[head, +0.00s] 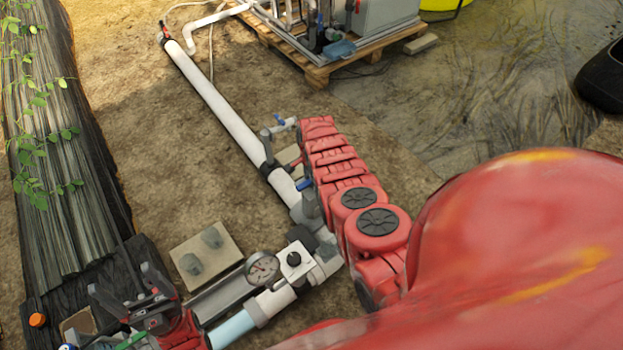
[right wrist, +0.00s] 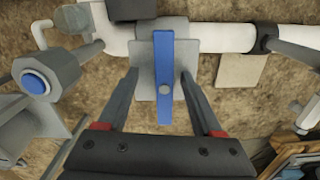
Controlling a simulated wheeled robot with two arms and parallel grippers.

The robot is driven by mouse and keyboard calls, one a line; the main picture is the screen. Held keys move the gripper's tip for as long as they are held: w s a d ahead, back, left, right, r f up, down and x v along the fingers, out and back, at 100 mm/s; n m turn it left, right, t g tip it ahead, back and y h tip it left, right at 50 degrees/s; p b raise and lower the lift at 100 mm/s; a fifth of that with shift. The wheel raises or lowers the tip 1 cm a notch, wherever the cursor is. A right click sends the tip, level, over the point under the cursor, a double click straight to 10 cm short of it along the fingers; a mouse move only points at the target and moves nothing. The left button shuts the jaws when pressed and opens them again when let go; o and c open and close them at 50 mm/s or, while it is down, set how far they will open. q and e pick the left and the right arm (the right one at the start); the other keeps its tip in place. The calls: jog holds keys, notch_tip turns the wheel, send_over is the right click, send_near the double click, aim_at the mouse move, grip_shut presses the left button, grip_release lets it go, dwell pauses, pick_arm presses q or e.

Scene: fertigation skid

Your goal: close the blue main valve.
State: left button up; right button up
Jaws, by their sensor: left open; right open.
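The blue main valve's lever handle (right wrist: 165,60) is a flat blue bar in the right wrist view. It runs up and down the picture, crosswise to the white pipe (right wrist: 225,38), over a grey plate. My right gripper (right wrist: 159,72) is open, with one dark finger on each side of the handle and a visible gap on both sides. In the head view my red right arm hides this gripper; a bit of blue handle (head: 305,184) shows beside the arm. My left gripper (head: 130,300) is open and empty at the lower left.
A pressure gauge (head: 262,268) and a white fitting (head: 293,259) stand on the pipework between my arms. A long white pipe (head: 215,100) runs to the upper left. A blue-centred round knob (right wrist: 36,82) is left of my right gripper. A pallet (head: 318,75) stands at the back.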

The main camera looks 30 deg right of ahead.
jog(key=r+p, duration=0.8)
jog(key=r, duration=0.1)
jog(key=shift+w+d+r, duration=0.1)
jog(key=shift+w+r, duration=0.1)
jog(key=shift+r, duration=0.1)
jog(key=shift+f, duration=0.1)
jog(key=shift+f, duration=0.1)
jog(key=shift+w, duration=0.1)
